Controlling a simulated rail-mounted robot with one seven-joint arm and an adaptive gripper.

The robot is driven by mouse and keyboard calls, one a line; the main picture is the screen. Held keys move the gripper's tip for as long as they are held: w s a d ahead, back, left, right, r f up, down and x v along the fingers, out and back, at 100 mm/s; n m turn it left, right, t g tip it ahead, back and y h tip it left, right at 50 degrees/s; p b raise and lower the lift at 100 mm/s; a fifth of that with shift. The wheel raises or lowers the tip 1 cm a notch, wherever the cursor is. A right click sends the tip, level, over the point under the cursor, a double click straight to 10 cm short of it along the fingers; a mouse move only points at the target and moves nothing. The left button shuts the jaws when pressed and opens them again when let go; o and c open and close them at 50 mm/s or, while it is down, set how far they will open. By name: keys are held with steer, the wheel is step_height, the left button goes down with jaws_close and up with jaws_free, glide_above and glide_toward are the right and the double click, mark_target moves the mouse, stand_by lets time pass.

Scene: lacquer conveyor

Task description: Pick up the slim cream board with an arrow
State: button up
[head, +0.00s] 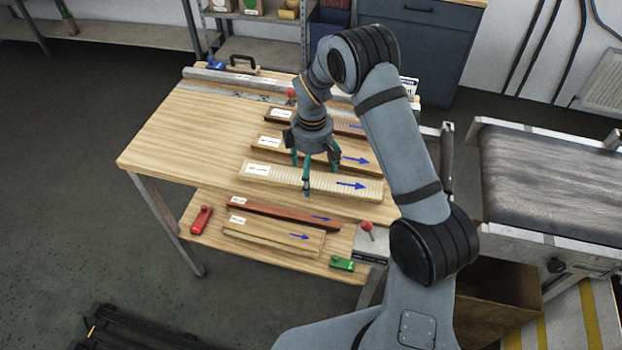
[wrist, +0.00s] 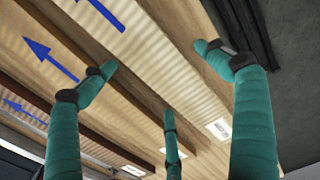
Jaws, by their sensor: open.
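A pale cream, rippled board (head: 225,182) (head: 318,181) with a blue arrow and white label lies along the front of the wooden table in the head view. It also shows in the wrist view (wrist: 160,62), running diagonally between my fingers. My gripper (head: 312,170) (wrist: 160,80) is open and empty, its three green fingers spread, pointing down over this board. One finger overlaps the board in the head view; whether any finger touches it, I cannot tell. A tan board (head: 335,155) with an arrow lies behind it.
A darker board (head: 320,121) lies farther back. A red-brown board (head: 270,212) and a narrow tan board (head: 270,233) lie lower, in front, beside a red tool (head: 201,220) and green tool (head: 342,263). A conveyor (head: 550,180) stands right.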

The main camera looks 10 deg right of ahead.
steer(key=shift+w+a, duration=0.1)
steer(key=c, duration=1.6)
